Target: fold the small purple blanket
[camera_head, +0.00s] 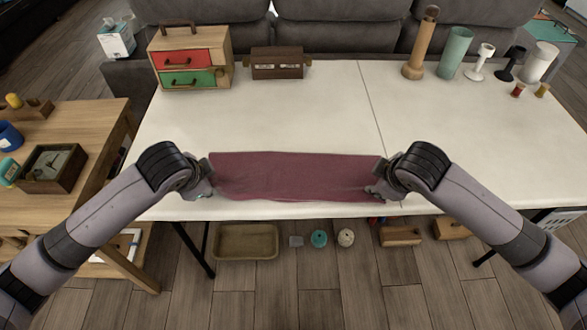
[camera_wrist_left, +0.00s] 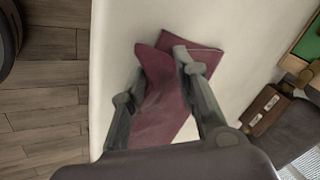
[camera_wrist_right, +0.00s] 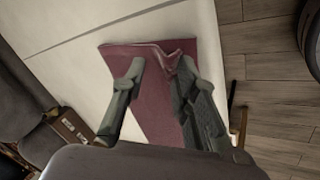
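The small purple blanket (camera_head: 295,177) lies on the white table as a wide strip along its front edge, between my two grippers. My left gripper (camera_head: 206,182) is at its left end; in the left wrist view its fingers (camera_wrist_left: 160,68) stand apart, with blanket cloth (camera_wrist_left: 160,105) between them and a raised flap. My right gripper (camera_head: 376,188) is at the right end; in the right wrist view its fingers (camera_wrist_right: 160,66) are also apart, with a rumpled ridge of cloth (camera_wrist_right: 154,105) by one finger. The fingers hide parts of the blanket's ends.
The white table (camera_head: 290,110) is clear behind the blanket. A drawer box (camera_head: 190,37) and a brown box (camera_head: 277,55) stand at the back left, several cylinders at the back right. A wooden side table (camera_head: 85,118) stands left. A tray (camera_head: 246,229) lies on the floor.

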